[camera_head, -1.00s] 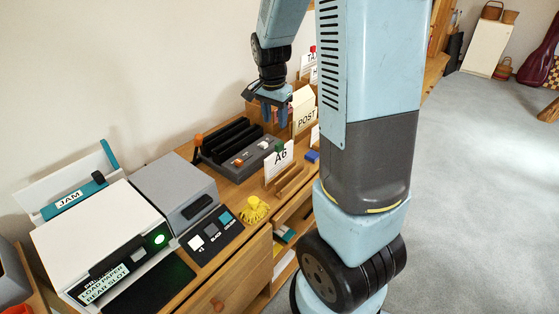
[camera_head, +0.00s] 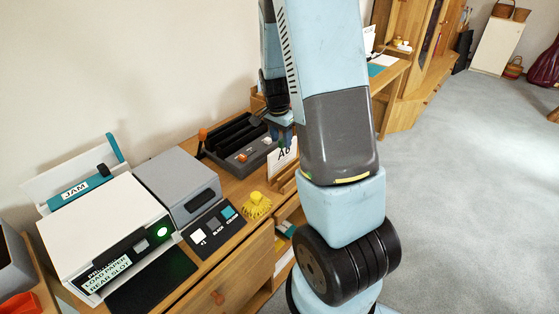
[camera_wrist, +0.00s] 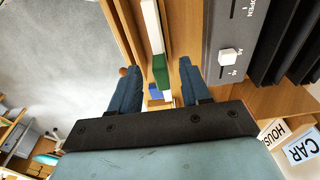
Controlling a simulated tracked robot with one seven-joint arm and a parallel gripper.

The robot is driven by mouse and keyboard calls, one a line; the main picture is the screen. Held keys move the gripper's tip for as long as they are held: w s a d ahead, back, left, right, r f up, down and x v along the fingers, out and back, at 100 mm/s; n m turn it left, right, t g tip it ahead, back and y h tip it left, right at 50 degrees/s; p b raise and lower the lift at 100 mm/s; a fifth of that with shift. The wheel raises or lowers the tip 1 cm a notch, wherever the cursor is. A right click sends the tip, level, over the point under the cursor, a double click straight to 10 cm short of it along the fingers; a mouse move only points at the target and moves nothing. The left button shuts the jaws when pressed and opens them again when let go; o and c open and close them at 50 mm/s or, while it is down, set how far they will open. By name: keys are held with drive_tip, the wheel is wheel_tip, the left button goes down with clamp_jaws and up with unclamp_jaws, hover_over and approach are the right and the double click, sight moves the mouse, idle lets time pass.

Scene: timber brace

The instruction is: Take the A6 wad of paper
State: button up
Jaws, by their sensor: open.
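The white A6 sign (camera_head: 284,157) stands on the desk in the head view, partly hidden by my arm. My gripper (camera_head: 282,133) is just above and behind it, pointing down. In the wrist view my gripper (camera_wrist: 157,88) is open, its two blue fingers apart. Between and beyond the fingers lie a narrow white piece (camera_wrist: 152,25), a green block (camera_wrist: 160,70) and a small blue piece (camera_wrist: 155,92), beside a wooden rack. I cannot tell which of these, if any, is the A6 wad of paper. Nothing is visibly held.
A grey device with a slider (camera_wrist: 228,58) stands close to the right finger in the wrist view. Cards marked HOUSE and CAR (camera_wrist: 304,148) are at lower right. The printer (camera_head: 105,235), control panel (camera_head: 215,229) and yellow object (camera_head: 257,205) occupy the desk's left.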

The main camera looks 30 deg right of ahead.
sight(283, 156)
drive_tip(key=shift+w+d+f, duration=0.1)
drive_tip(key=shift+d+f, duration=0.1)
drive_tip(key=shift+f, duration=0.65)
drive_tip(key=shift+s+d+f, duration=0.1)
drive_tip(key=shift+d+f, duration=0.1)
drive_tip(key=shift+f, duration=0.65)
drive_tip(key=shift+w+d+f, duration=0.1)
drive_tip(key=shift+d+f, duration=0.1)
drive_tip(key=shift+f, duration=0.65)
clamp_jaws()
